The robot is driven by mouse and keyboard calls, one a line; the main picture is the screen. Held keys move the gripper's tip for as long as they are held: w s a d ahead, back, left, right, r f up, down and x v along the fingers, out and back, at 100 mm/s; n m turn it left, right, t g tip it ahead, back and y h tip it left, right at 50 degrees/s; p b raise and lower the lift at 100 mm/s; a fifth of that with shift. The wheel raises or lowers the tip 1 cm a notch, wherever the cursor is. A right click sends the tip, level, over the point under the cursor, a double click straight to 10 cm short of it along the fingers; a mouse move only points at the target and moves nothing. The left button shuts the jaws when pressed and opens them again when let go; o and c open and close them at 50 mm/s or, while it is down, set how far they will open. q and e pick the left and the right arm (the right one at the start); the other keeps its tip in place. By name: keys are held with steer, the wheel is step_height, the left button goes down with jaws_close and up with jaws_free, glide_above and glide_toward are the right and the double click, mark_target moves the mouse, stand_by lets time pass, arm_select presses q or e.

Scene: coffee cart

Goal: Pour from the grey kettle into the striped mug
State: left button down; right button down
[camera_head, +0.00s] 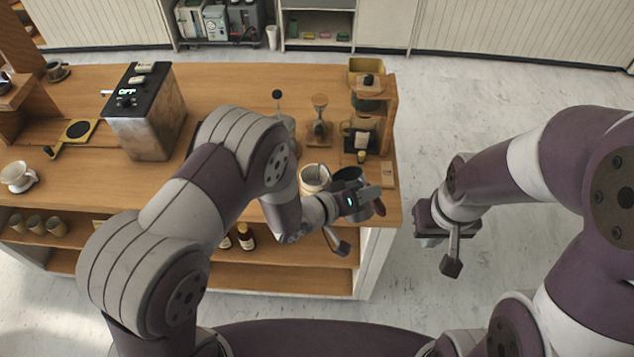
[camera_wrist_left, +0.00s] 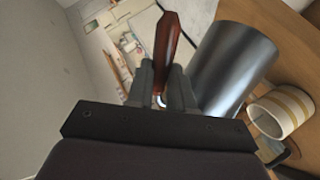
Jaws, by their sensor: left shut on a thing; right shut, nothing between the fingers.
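The grey kettle (camera_head: 347,179) is by the right end of the wooden counter, partly hidden by my left wrist. In the left wrist view it is a smooth metal cylinder (camera_wrist_left: 236,68) with a red-brown handle (camera_wrist_left: 166,48). My left gripper (camera_head: 368,203) is shut on that handle. The striped mug (camera_head: 313,175), cream with yellow bands, stands on the counter just left of the kettle. It also shows in the left wrist view (camera_wrist_left: 283,110). I cannot tell how far the kettle tilts, and no stream is visible. My right gripper (camera_head: 430,240) is shut and empty, off the counter's right end.
A wooden stand with a grinder (camera_head: 368,85) is behind the kettle at the counter's right end. A glass dripper (camera_head: 319,122) stands behind the mug. A steel machine (camera_head: 145,115) is further left. Bottles (camera_head: 246,237) stand on the shelf below. Floor right of the counter is clear.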

arm_select(q)
steer(key=shift+r, duration=0.1)
steer(key=shift+w+a+r+p, duration=0.15)
steer(key=shift+w+r+p, duration=0.05)
steer(key=shift+r+p, duration=0.4)
steer(key=shift+f, duration=0.1)
stand_by(1.9)
steer(key=shift+s+f+b, duration=0.15)
steer(key=shift+f+b, duration=0.45)
steer(key=shift+b, duration=0.05)
steer(key=shift+s+d+f+b, duration=0.1)
steer(key=shift+d+f+b, duration=0.15)
steer(key=shift+f+b, duration=0.1)
steer(key=shift+r, duration=0.15)
steer(key=shift+a+r+p, duration=0.1)
steer(key=shift+r+p, duration=0.15)
steer(key=shift+p, duration=0.15)
